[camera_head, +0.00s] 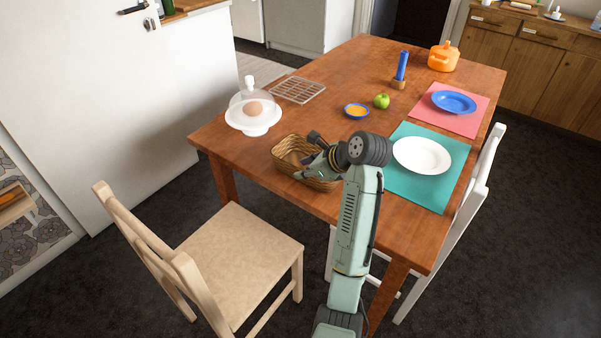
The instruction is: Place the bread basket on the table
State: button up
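The bread basket (289,146) is a brown woven basket at the near side of the wooden table (240,141), left of the teal placemat. It appears to rest on the tabletop close to the near edge. Something brown, probably bread, shows inside. My gripper (304,172) is at the basket, over its middle and right part. My arm comes from the lower right and hides the basket's right end. The fingertips are small and partly hidden, so I cannot tell whether they hold the basket.
A glass-domed cake stand (253,121) is left of the basket. A white plate (421,156) lies on a teal placemat (427,191) to the right. Chairs (240,262) stand at the near and right sides.

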jog(key=v, duration=0.8)
jog(key=shift+r, duration=0.3)
jog(key=shift+s+d, duration=0.15)
